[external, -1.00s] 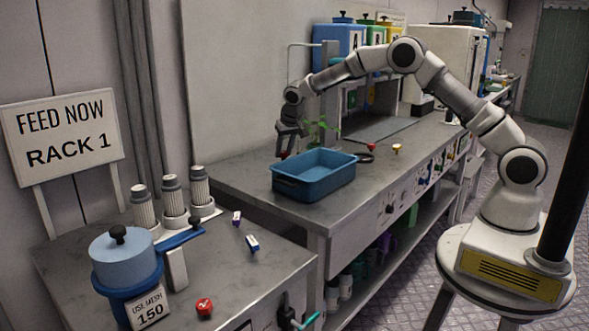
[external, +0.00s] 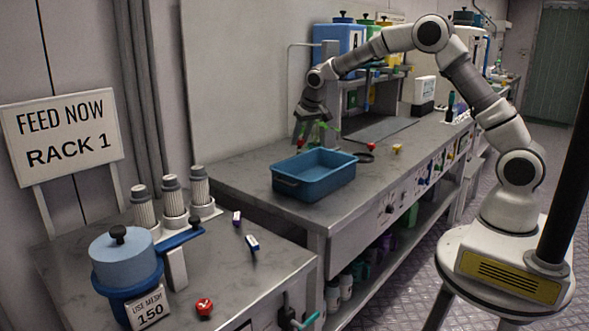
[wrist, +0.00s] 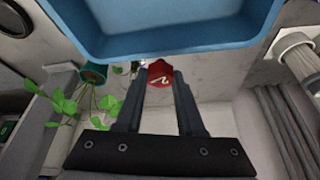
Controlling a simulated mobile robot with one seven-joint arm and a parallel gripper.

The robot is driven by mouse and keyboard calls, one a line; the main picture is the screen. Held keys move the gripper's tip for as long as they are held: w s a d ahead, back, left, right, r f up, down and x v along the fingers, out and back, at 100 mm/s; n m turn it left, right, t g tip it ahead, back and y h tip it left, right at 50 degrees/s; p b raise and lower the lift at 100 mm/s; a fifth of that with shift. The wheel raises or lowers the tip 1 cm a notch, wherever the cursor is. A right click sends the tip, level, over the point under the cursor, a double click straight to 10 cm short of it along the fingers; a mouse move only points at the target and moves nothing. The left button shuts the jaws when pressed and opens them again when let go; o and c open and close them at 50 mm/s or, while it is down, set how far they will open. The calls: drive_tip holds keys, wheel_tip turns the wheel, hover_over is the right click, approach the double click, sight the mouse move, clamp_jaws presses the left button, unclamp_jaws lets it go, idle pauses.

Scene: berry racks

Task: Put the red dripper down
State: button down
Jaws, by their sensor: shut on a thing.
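The red dripper (wrist: 160,73) is between the fingertips of my gripper (wrist: 158,80) in the wrist view, with a white mark on its face. My gripper is shut on it. In the external view my gripper (external: 303,138) points down over the back of the counter, behind the blue tray (external: 316,190). The red of the dripper shows small at its tips. I cannot tell whether the dripper touches the counter. Another small red piece (external: 371,147) and a yellow piece (external: 397,148) stand farther right on the counter.
A leafy plant in a green pot (wrist: 93,73) is close beside my gripper. The empty blue tray's wall (wrist: 165,45) fills the top of the wrist view. White ribbed cylinders (external: 172,197) stand on the front table. Bare counter (external: 235,180) lies left of the tray.

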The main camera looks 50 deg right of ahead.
drive_tip(key=s+a+f+n+y+b, duration=0.1)
drive_tip(key=s+a+n, duration=0.2)
drive_tip(key=a, duration=0.6)
drive_tip(key=s+a+f+n+y+b, duration=0.15)
drive_tip(key=s+a, duration=0.25)
drive_tip(key=a, duration=0.5)
drive_tip(key=n+y+b, duration=0.2)
drive_tip(key=n+b, duration=0.1)
drive_tip(key=n, duration=0.3)
hover_over(241, 280)
drive_tip(key=s+d, duration=0.1)
drive_tip(key=d, duration=0.1)
drive_tip(key=shift+g, duration=0.4)
wheel_tip(241, 280, down, 9)
drive_tip(key=shift+s, duration=0.15)
drive_tip(key=shift+a+f+h, duration=0.25)
drive_tip(key=shift+a+f, duration=0.05)
drive_tip(key=shift+a, duration=0.15)
drive_tip(key=shift+f, duration=2)
drive_tip(key=shift+f+b, duration=0.15)
drive_tip(key=shift+b, duration=0.15)
drive_tip(key=c, duration=0.5)
unclamp_jaws()
